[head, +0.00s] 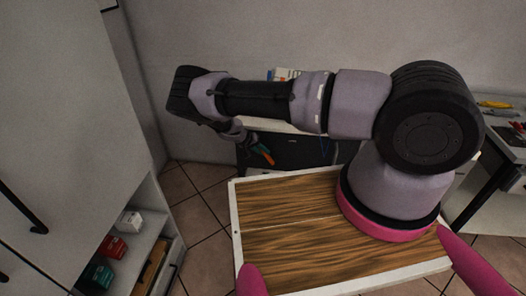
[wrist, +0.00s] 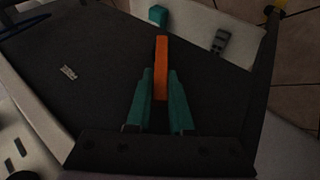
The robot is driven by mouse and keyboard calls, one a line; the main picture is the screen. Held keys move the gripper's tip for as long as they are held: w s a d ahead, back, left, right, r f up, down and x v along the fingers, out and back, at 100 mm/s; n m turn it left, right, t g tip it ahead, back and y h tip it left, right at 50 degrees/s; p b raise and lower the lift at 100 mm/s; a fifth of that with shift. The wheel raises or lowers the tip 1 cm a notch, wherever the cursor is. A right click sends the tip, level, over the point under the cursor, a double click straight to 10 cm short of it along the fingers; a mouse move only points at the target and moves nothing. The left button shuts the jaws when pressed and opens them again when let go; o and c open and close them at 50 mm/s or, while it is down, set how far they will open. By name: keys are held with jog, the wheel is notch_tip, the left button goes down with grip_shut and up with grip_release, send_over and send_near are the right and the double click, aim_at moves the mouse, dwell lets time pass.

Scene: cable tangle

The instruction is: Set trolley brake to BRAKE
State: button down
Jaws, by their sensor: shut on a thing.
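An orange bar, which looks like the brake lever (wrist: 161,60), stands between the two teal fingers of my gripper (wrist: 161,78) in the wrist view. My gripper is shut on it. The lever also shows as a small orange piece in the head view (head: 267,158), just below my gripper (head: 259,149). Behind it is the dark side of what looks like the trolley (head: 300,151), partly hidden by my arm. I cannot read any BRAKE marking or tell the lever's setting.
A teal block (wrist: 158,15) and a grey slotted piece (wrist: 221,41) lie beyond the lever. A white shelf unit (head: 125,245) with small boxes stands at the left. A bench with tools (head: 497,104) is at the right. Tiled floor (head: 200,205) shows between.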

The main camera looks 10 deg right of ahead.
jog(key=shift+a+f, duration=0.1)
jog(key=shift+a, duration=0.05)
dwell(0.4)
jog(key=c, duration=0.8)
grip_release()
jog(key=v, duration=1)
jog(key=shift+a+r, duration=0.25)
jog(key=shift+a, duration=0.05)
